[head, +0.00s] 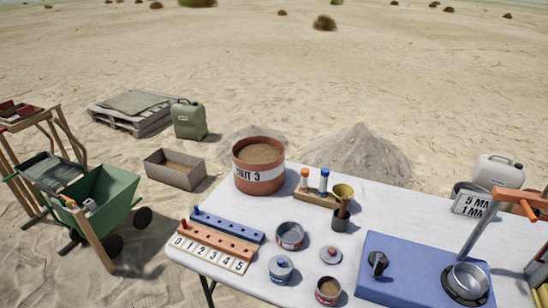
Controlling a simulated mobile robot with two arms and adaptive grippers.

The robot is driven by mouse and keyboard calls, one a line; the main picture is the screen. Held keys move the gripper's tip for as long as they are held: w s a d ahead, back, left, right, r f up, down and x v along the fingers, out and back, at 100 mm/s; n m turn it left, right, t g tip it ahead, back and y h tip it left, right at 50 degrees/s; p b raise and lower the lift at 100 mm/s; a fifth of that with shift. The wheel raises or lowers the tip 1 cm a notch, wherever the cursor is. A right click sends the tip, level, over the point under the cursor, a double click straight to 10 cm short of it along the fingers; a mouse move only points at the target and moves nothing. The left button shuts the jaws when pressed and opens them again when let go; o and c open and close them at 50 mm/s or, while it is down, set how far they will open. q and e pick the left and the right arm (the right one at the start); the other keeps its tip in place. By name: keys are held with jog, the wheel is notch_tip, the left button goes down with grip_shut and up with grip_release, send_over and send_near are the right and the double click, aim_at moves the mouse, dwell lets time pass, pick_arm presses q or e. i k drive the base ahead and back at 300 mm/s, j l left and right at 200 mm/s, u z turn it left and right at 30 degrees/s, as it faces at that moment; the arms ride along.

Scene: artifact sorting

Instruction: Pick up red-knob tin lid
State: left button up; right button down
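The red-knob tin lid (330,254) is a small round grey lid with a red knob on top. It lies on the white table (215,272), apart from the tins around it. An open, empty-looking tin (290,236) stands to its upper left. A tin with a blue-knobbed lid (281,268) stands to its left. An open tin with brown contents (328,291) stands just in front of it. Neither of my grippers shows in the head view.
A blue mat or board (405,262) with a black object and a metal pan (468,281) lies right of the lid. A dark cup (339,222) stands behind it. A numbered peg rack (212,248) is at left. A large sand-filled bucket (259,167) stands at the back.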

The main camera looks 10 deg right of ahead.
aim_at(331, 255)
jog(key=z, duration=0.85)
